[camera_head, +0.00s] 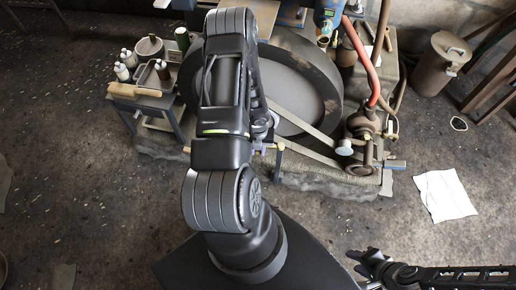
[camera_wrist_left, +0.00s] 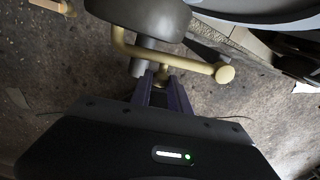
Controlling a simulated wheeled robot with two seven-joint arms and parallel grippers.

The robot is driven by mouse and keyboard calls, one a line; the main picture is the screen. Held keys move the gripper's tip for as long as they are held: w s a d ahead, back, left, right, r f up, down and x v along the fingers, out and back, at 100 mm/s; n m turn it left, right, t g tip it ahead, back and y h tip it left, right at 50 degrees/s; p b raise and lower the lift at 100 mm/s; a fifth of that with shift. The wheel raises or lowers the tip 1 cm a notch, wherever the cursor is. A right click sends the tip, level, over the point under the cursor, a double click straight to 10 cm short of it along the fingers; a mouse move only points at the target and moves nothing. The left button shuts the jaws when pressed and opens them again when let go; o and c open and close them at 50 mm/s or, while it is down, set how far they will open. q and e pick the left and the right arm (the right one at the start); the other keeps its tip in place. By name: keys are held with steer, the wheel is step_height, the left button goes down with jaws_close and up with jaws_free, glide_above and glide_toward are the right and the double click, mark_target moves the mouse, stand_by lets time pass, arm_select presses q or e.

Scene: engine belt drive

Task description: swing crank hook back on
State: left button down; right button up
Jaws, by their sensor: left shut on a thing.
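The crank hook (camera_wrist_left: 175,58), a cream bent bar with a round knob on its right end, lies across the upper part of the left wrist view. My left gripper (camera_wrist_left: 161,84) has its purple fingers together at a short stem under the bar. In the head view my left gripper (camera_head: 260,148) is beside the front of the large dark flywheel (camera_head: 330,82), largely hidden by my own arm. A pale belt (camera_head: 305,124) runs from the flywheel towards the small pulley (camera_head: 344,147) at the right. My right gripper (camera_head: 366,262) is low at the right, away from the machine, its jaws unclear.
A small side table (camera_head: 163,103) with bottles and a wooden-handled tool stands left of the flywheel. A red pipe (camera_head: 368,70) rises at the right. A metal can (camera_head: 440,62) and a white sheet (camera_head: 445,195) are on the floor. The floor at the left is mostly clear.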

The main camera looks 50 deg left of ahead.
arm_select(q)
steer(key=shift+a, duration=0.1)
steer(key=c, duration=1.2)
jaws_free()
steer(key=shift+c, duration=0.2)
step_height(320, 180, up, 8)
steer(key=shift+f+p, duration=0.1)
steer(key=shift+p, duration=0.65)
